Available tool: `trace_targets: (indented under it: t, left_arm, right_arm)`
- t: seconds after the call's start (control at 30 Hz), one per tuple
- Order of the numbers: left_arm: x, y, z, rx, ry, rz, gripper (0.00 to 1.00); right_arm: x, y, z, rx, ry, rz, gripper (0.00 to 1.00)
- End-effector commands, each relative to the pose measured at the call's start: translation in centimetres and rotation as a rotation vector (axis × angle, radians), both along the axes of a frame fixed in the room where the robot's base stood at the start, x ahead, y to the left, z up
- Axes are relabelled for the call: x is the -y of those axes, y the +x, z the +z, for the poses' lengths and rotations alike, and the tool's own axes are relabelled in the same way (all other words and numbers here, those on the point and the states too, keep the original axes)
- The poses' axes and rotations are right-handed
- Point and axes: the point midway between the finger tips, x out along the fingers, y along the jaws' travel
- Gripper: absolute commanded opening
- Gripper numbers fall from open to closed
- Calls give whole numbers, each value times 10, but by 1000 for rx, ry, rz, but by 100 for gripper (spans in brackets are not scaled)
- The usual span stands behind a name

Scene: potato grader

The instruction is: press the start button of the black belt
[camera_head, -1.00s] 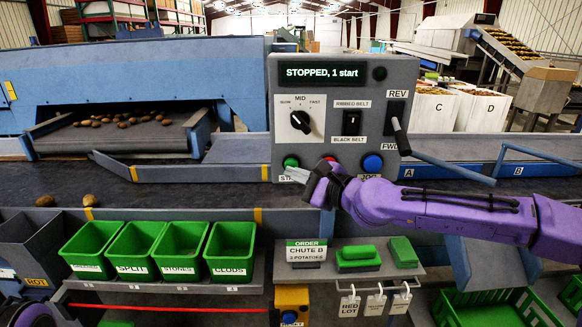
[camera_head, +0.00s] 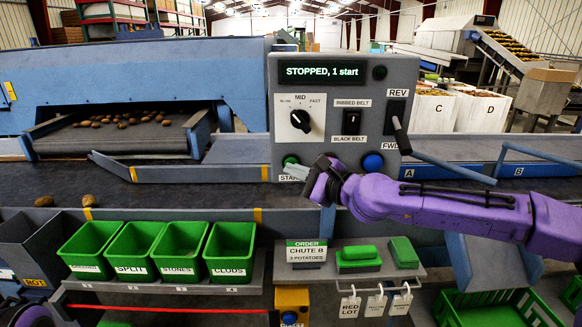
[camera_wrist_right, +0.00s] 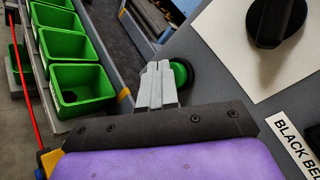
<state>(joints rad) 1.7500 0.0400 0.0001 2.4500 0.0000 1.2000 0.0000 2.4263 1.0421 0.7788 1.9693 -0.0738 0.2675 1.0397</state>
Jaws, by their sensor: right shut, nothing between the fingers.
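The green start button (camera_head: 290,160) sits at the lower left of the grey control panel (camera_head: 285,100). My right gripper (camera_head: 287,170) is shut and empty, its pale fingertips just below the button in the head view. In the right wrist view the fingertips (camera_wrist_right: 161,68) overlap the left side of the green button (camera_wrist_right: 180,74) in its dark ring; I cannot tell whether they touch. The display (camera_head: 320,71) reads "STOPPED, 1 start". The black belt (camera_head: 180,195) runs behind the bins, with two potatoes at its left. My left gripper is not in view.
A blue button (camera_head: 372,162), a speed knob (camera_head: 300,121), a belt selector switch (camera_head: 351,122) and a REV/FWD lever (camera_head: 400,135) are on the same panel. Green bins (camera_head: 230,250) stand below left. A shelf (camera_head: 385,272) with green blocks lies below my right arm.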

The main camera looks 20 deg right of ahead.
Motion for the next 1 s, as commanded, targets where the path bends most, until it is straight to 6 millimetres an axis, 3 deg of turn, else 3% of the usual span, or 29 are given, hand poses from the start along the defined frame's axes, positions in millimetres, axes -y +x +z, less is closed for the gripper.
trace_targets:
  t: [1.0]
  left_arm:
    - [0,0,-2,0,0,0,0]
  right_arm:
    - [2,4,1,0,0,-1,0]
